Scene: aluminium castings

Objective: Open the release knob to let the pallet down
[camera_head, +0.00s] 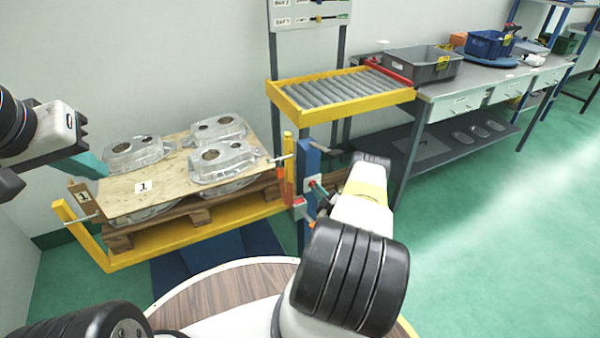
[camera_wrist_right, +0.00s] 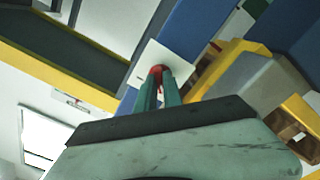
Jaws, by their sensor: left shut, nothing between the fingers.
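The pallet (camera_head: 203,216) sits on a yellow lift frame (camera_head: 150,252) at left, carrying a plywood sheet (camera_head: 165,187) and several aluminium castings (camera_head: 222,163). A blue post (camera_head: 308,160) stands at the frame's right end, with small red knobs on pale plates. One red knob (camera_wrist_right: 156,72) shows on a white plate (camera_wrist_right: 160,55) in the right wrist view. My right gripper (camera_wrist_right: 160,82) has its teal fingertips at this knob, partly hiding it; their grip is unclear. My left gripper (camera_head: 92,166) is shut and empty, by the castings at far left.
A yellow-framed roller table (camera_head: 340,90) stands behind the post. A grey workbench (camera_head: 480,82) with a grey crate (camera_head: 422,64) and a blue crate (camera_head: 490,44) runs along the right. The green floor (camera_head: 480,230) at right is clear.

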